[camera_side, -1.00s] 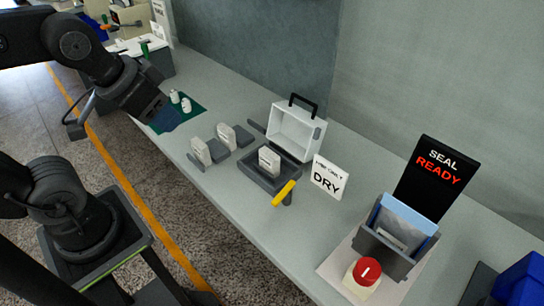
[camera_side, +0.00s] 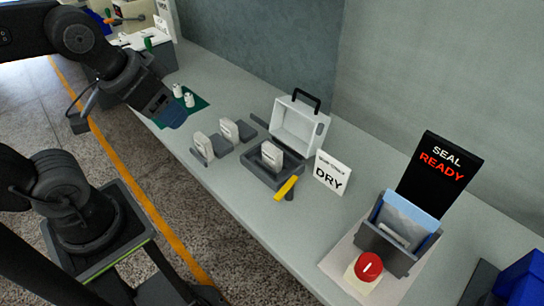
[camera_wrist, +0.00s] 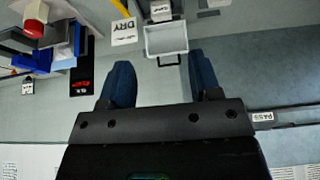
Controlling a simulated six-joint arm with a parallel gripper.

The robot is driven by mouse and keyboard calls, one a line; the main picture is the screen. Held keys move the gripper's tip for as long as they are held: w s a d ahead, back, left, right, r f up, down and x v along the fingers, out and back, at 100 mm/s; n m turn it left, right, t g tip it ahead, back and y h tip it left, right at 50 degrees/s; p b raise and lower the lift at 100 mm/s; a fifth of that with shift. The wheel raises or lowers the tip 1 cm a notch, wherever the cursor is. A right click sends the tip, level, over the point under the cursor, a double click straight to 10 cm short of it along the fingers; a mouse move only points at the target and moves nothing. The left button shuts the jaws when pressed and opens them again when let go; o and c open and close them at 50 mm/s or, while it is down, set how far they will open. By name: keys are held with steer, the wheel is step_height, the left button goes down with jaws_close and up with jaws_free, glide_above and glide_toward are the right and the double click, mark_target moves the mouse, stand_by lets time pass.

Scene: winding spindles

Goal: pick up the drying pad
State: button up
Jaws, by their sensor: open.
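Three pale upright blocks stand on the bench in the side view. One pale block (camera_side: 271,155) stands in a dark tray (camera_side: 262,178) beside the DRY sign (camera_side: 332,172). Two others, a left block (camera_side: 203,146) and a middle block (camera_side: 229,130), stand by grey holders. I cannot tell for sure which thing is the drying pad. My gripper (camera_side: 172,115) hangs over the bench near the dark green mat, apart from the blocks. In the wrist view my gripper's two blue fingers (camera_wrist: 162,82) are wide apart with only bare surface between them.
An open white case (camera_side: 297,127) with a black handle stands behind the tray. A yellow-handled tool (camera_side: 286,188) lies in front. White spools (camera_side: 188,98) stand on the green mat (camera_side: 200,104). A red button (camera_side: 368,267) and SEAL READY sign (camera_side: 438,172) are at right.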

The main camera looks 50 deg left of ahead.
steer(key=n+g, duration=0.6)
steer(key=n, duration=1.2)
glide_above(272, 148)
step_height(272, 148, down, 13)
step_height(272, 148, down, 8)
steer(key=shift+w, duration=0.15)
steer(key=shift+f, duration=3.05)
